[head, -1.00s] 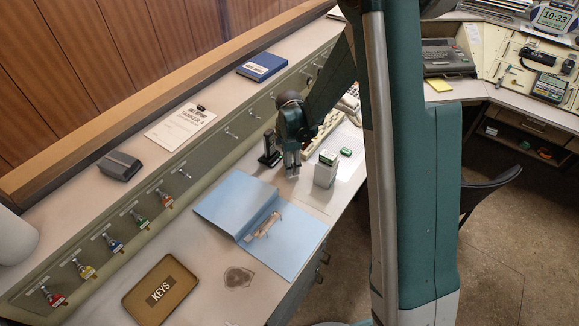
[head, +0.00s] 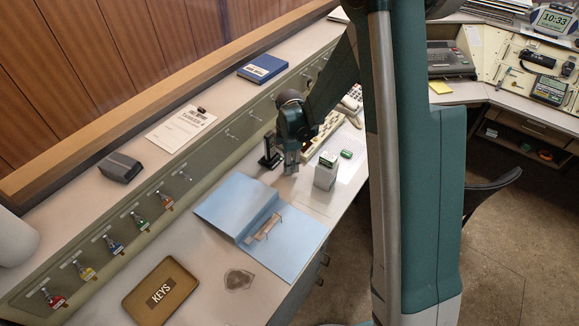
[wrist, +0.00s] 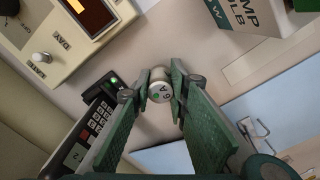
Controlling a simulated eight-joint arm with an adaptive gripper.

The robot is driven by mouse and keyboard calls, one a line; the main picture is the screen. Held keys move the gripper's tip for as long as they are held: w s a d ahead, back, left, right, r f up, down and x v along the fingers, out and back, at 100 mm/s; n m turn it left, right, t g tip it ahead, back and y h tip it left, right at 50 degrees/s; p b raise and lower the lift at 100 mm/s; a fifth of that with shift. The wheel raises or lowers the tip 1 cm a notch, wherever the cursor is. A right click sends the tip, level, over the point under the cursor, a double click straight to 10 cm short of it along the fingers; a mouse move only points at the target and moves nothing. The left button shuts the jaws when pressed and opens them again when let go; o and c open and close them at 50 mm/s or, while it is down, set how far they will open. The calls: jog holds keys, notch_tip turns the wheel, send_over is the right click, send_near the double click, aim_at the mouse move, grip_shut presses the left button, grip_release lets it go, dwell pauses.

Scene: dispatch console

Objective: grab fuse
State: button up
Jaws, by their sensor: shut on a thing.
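In the head view my gripper (head: 291,166) points down over the desk, between a black stand and a white box. The fuse itself cannot be made out there, and I cannot tell whether it touches the desk.
A white lamp bulb box (head: 325,173) stands close to the right of my gripper, with a small green box (head: 346,154) behind. A black keypad device (wrist: 97,121) is close on the left. A blue folder (head: 232,204) and a KEYS tray (head: 178,272) lie nearer the front.

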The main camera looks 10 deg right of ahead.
notch_tip(320, 180, up, 9)
jog(key=shift+p, duration=0.75)
dwell(0.3)
